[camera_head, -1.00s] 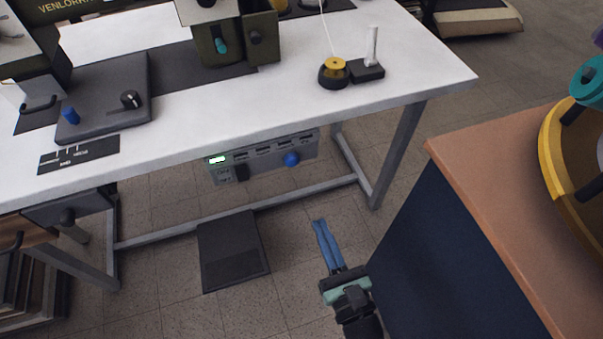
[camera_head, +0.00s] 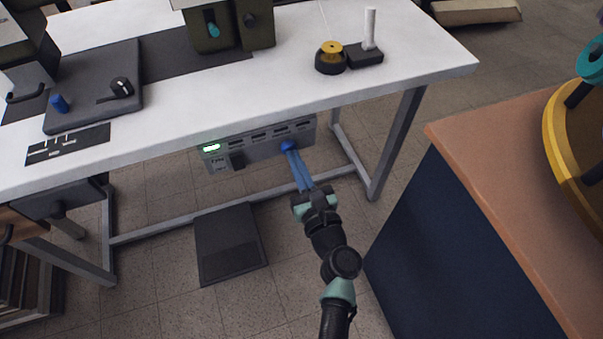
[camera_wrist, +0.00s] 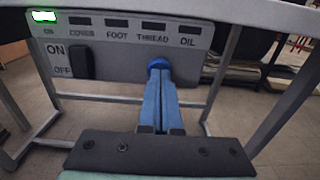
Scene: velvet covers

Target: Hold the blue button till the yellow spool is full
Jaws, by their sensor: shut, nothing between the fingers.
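The blue button (camera_head: 288,146) is a round knob on the grey control panel (camera_head: 262,145) under the white table. It also shows in the wrist view (camera_wrist: 159,63), below the THREAD label. My gripper (camera_head: 292,154) is shut and empty, its blue fingertips at the button; in the wrist view they overlap its lower part. Whether they press it in, I cannot tell. The yellow spool (camera_head: 331,47) sits on a round black base on the table top. A thin thread rises from it. How full it is, I cannot make out.
A green light (camera_head: 212,148) is lit on the panel, above a black ON/OFF switch (camera_head: 237,160). A white post on a black block (camera_head: 364,56) stands beside the spool. A brown-topped cabinet (camera_head: 470,150) is at right, a dark pedal (camera_head: 229,243) on the floor.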

